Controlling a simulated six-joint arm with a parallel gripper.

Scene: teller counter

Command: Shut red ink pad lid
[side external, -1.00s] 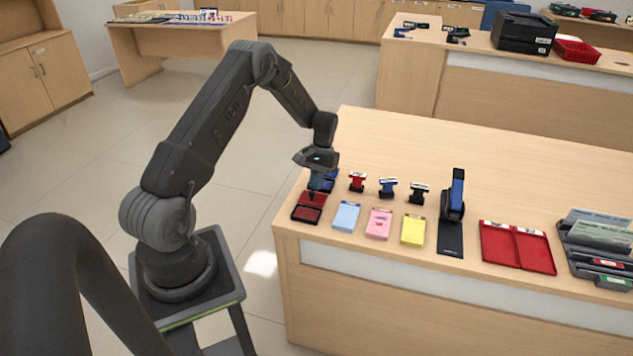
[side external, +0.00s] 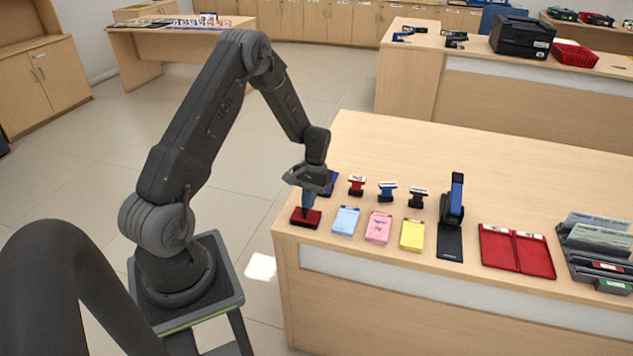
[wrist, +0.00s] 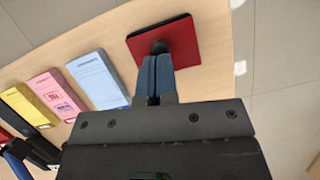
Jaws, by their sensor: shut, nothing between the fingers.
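The red ink pad (side external: 298,218) lies at the counter's near left corner. Its lid is down over the base and shows as one flat red square in the wrist view (wrist: 180,45). My gripper (side external: 307,211) is over the pad with its fingers pointing down. Nothing is between the fingers.
Blue (side external: 346,220), pink (side external: 378,227) and yellow (side external: 412,234) pads lie to the right. Red (side external: 356,185), blue (side external: 387,190) and black (side external: 418,196) stamps stand behind them. The counter's rear is clear.

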